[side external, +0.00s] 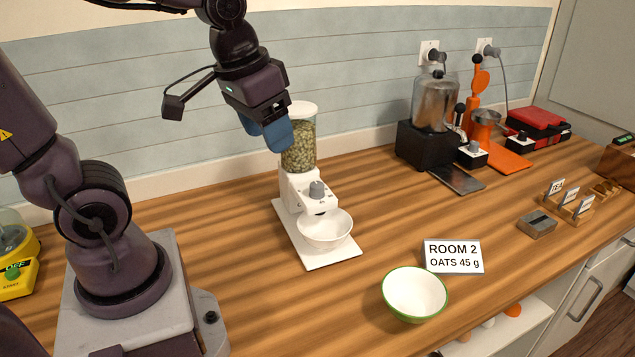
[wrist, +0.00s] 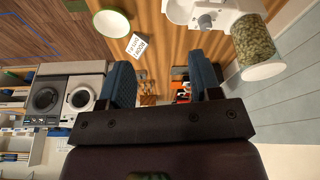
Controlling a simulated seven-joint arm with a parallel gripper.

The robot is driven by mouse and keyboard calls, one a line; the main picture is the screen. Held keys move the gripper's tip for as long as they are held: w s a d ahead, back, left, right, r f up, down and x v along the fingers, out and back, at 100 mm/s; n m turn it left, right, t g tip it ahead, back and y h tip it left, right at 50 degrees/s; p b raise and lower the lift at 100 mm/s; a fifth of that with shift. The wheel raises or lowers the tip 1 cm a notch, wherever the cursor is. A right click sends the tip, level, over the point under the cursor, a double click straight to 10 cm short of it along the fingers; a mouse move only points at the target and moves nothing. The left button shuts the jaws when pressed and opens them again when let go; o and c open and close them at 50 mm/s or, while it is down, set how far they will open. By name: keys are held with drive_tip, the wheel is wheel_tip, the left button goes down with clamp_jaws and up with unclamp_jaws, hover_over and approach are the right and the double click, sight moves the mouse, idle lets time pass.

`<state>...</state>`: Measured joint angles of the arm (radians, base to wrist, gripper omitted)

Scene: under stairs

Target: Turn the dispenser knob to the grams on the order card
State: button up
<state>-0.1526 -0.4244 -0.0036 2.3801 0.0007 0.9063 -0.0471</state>
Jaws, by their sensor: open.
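The white dispenser (side external: 297,186) stands on the wooden counter, its clear hopper (side external: 299,147) filled with greenish-brown flakes. Its grey knob (side external: 317,189) is on the front; the knob's setting is too small to read. The knob also shows in the wrist view (wrist: 205,21). A white bowl (side external: 325,231) sits under the dispenser on its white base. The order card (side external: 454,257) reads "ROOM 2 OATS 45 g" and lies right of the dispenser. My gripper (side external: 268,137) has blue fingers, is open and empty, and hangs at hopper height, above and left of the knob, apart from it.
A green-rimmed bowl (side external: 413,294) stands in front of the card. A black-based dispenser (side external: 430,143), an orange machine (side external: 487,125) and a red appliance (side external: 540,122) stand at the back right. A small tag holder (side external: 570,206) is farther right. The counter between dispenser and card is clear.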

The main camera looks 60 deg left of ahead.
sight(318, 184)
drive_tip(key=w+a+f+n+g, duration=0.2)
drive_tip(key=w+a+f+n, duration=0.35)
drive_tip(key=n, duration=0.55)
drive_tip(key=w+a+f+n+g, duration=0.1)
drive_tip(key=w+a+f+n, duration=0.1)
drive_tip(key=w+a+n, duration=0.75)
drive_tip(key=shift+n+h, duration=0.3)
drive_tip(key=shift+n, duration=0.45)
drive_tip(key=f, duration=0.4)
drive_tip(key=d+f, duration=0.1)
drive_tip(key=f, duration=0.3)
drive_tip(key=s+d+f, duration=0.1)
drive_tip(key=f, duration=0.3)
drive_tip(key=shift+s+d+f, duration=0.1)
drive_tip(key=shift+d+f, duration=0.05)
drive_tip(key=shift+f, duration=0.25)
drive_tip(key=c, duration=0.9)
drive_tip(key=shift+c, duration=0.2)
